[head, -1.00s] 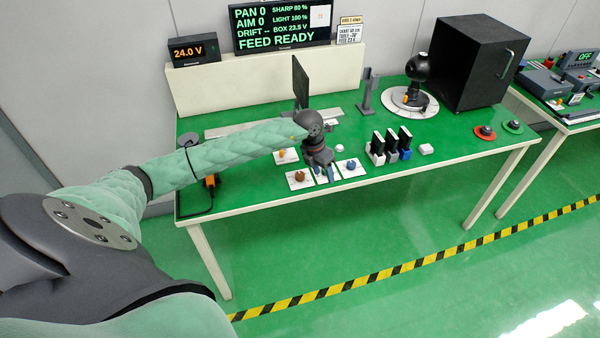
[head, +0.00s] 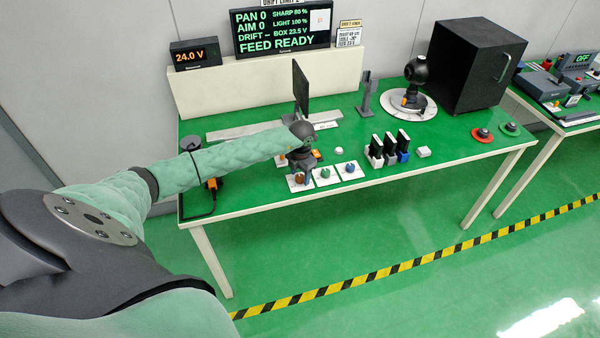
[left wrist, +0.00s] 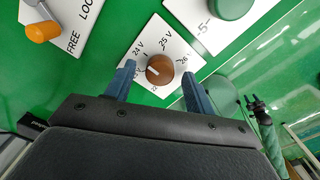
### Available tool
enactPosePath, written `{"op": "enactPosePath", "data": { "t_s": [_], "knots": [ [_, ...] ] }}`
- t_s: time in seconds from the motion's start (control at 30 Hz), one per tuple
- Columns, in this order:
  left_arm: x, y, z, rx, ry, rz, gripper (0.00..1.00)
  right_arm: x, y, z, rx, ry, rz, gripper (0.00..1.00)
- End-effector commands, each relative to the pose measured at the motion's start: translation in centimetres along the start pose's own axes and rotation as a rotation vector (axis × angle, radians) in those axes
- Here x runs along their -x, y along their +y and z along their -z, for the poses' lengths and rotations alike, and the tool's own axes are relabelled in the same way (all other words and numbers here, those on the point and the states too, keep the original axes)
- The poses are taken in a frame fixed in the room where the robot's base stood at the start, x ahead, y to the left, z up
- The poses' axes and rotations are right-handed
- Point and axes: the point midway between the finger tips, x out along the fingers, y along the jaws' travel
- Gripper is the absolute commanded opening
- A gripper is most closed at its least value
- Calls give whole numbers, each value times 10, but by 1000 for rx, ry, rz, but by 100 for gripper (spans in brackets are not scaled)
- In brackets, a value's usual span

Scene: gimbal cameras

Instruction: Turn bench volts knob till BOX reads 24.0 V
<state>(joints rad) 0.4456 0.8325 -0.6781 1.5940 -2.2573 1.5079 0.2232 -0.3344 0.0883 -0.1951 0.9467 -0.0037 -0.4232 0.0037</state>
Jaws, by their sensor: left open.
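The bench volts knob (left wrist: 160,69) is a brown round knob on a white plate (left wrist: 180,48) marked around 24 V, 25 V and 26. A pale line shows on its face, but I cannot tell its exact reading. My left gripper (left wrist: 158,80) is open, with one blue finger on each side of the knob and gaps visible. In the head view the knob (head: 301,179) is partly hidden below the left gripper (head: 301,174). The large display (head: 281,28) reads BOX 23.5 V and FEED READY. A small display (head: 195,54) reads 24.0 V.
A green knob (head: 325,173) and a blue knob (head: 350,168) stand to the right on their own plates. An orange lever (left wrist: 42,31) marked FREE is close by. A thin dark panel (head: 300,88) stands behind the gripper.

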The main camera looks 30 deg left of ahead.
Motion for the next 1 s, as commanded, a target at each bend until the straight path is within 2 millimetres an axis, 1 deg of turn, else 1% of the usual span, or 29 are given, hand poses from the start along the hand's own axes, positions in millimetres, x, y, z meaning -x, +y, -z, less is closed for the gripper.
{"op": "enactPosePath", "data": {
  "t_s": [0.13,0.37,0.4,0.47,0.6,0.63,0.87,1.0],
  "knots": [
    [-6,0,1,0,1,0,54,0,0,-6,0,-5,0,50],
    [-8,0,1,0,1,0,54,0,0,-7,0,-5,0,50],
    [-7,0,1,0,1,0,52,0,1,-7,0,-5,0,50],
    [-7,0,1,0,1,0,40,0,1,-7,0,-5,-1,50],
    [-7,0,0,0,1,0,13,0,2,-7,0,-5,-1,50],
    [-7,0,0,0,1,0,9,0,2,-7,0,-5,-1,50],
    [-8,0,0,-8,0,-1,9,-2,3,-7,0,-7,-2,50],
    [-8,0,0,-32,-2,-1,9,-6,2,-2,0,-4,-2,50]
  ]
}}
